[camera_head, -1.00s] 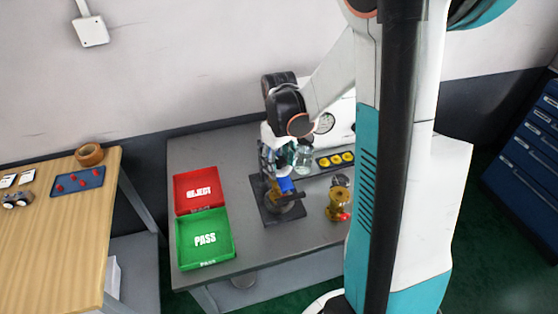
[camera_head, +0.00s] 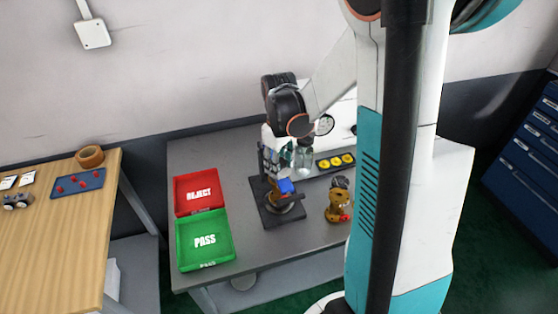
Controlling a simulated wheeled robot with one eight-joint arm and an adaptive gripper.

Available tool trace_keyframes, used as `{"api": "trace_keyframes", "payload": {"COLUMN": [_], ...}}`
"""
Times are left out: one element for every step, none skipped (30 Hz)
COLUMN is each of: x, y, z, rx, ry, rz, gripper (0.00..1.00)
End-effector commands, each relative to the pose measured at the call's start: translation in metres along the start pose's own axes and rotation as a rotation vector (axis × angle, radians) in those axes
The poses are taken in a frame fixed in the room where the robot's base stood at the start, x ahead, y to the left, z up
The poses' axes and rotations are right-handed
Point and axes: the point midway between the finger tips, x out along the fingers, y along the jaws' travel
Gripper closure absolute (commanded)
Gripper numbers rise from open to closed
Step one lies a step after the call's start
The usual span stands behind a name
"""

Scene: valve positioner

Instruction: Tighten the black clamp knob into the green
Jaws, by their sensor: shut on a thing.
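The dark clamp stand (camera_head: 282,217) is on the grey bench, with a flat base and a black upright at its back left. A brass-coloured part with a blue block (camera_head: 286,186) sits in it. My gripper (camera_head: 271,166) is at the top of the stand, pointing down, beside the black upright and just above the blue block. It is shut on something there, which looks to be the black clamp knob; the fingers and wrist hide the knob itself. No green band or mark on the clamp can be made out at this size.
A red REJECT tray (camera_head: 199,192) and a green PASS tray (camera_head: 205,239) lie left of the stand. A second brass valve (camera_head: 339,204) stands to its right. Behind are a clear jar (camera_head: 304,157) and a dark strip with yellow round parts (camera_head: 335,162).

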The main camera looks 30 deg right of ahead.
Motion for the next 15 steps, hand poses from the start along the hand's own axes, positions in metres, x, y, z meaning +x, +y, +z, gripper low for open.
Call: {"api": "trace_keyframes", "payload": {"x": [0.0055, 0.0056, 0.006, 0.0062, 0.0064, 0.0066, 0.0068, 0.0068, 0.0069, 0.0069, 0.0069, 0.0069, 0.0069, 0.0068, 0.0067], "y": [-0.0007, -0.0007, -0.0007, -0.0008, -0.0008, -0.0008, -0.0009, -0.001, -0.001, -0.0011, -0.0011, -0.0012, -0.0012, -0.0012, -0.0011], "z": [0.0021, 0.0021, 0.0021, 0.0021, 0.0021, 0.002, 0.002, 0.002, 0.002, 0.002, 0.002, 0.0019, 0.0019, 0.0018, 0.0016], "rx": [0.011, 0.026, 0.057, 0.089, 0.124, 0.177, 0.215, 0.253, 0.305, 0.342, 0.379, 0.43, 0.468, 0.505, 0.556], "ry": [-0.002, -0.002, -0.002, -0.002, -0.002, -0.002, -0.002, -0.002, -0.002, -0.002, -0.002, -0.002, -0.002, -0.001, -0.001], "rz": [0.001, 0.001, 0.001, 0.0, 0.0, 0.0, 0.0, 0.0, 0.0, 0.0, 0.0, 0.0, 0.0, 0.0, 0.0], "gripper": [1.0, 1.0, 1.0, 1.0, 1.0, 1.0, 1.0, 1.0, 1.0, 1.0, 1.0, 1.0, 1.0, 1.0, 1.0]}}
